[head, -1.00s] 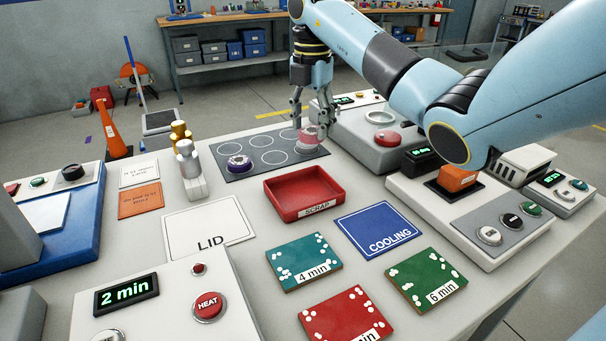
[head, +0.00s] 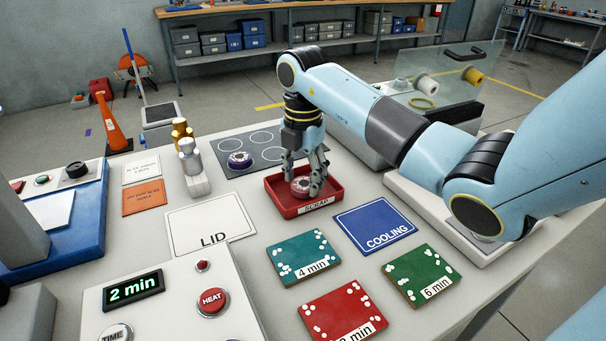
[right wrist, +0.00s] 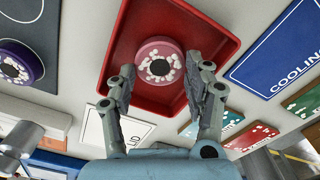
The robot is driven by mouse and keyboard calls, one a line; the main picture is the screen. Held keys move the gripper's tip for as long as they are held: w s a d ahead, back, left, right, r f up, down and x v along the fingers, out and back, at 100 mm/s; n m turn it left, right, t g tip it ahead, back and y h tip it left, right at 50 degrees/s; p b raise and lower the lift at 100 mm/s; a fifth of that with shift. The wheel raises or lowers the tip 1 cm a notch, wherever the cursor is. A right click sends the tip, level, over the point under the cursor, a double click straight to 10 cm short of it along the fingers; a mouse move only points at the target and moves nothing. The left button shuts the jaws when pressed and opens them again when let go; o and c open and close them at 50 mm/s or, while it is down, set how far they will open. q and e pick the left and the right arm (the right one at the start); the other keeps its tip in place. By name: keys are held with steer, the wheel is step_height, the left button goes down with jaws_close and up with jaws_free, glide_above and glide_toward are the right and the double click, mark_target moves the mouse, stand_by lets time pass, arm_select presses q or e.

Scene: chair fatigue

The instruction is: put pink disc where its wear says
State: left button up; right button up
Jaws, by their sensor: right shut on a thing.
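The pink disc (head: 301,188) is within the outline of the red SCRAP tray (head: 332,196); I cannot tell whether it touches the tray's floor. In the right wrist view the pink disc (right wrist: 150,50) has a dark centre ringed with white specks, and the red tray (right wrist: 215,20) surrounds it. My right gripper (head: 303,176) points down, shut on the disc, with one finger on either side of it. My left gripper is not in view.
A purple disc (head: 240,160) sits on the grey mat with white circles (head: 266,140). A blue COOLING mat (head: 375,222), a teal 4 min tile (head: 303,253), a green 6 min tile (head: 422,272), a red tile (head: 342,305) and a white LID mat (head: 208,222) lie nearer.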

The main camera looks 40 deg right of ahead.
steer(key=shift+f, duration=0.1)
steer(key=o, duration=0.8)
step_height(320, 180, up, 8)
step_height(320, 180, up, 4)
steer(key=p, duration=0.4)
glide_above(303, 184)
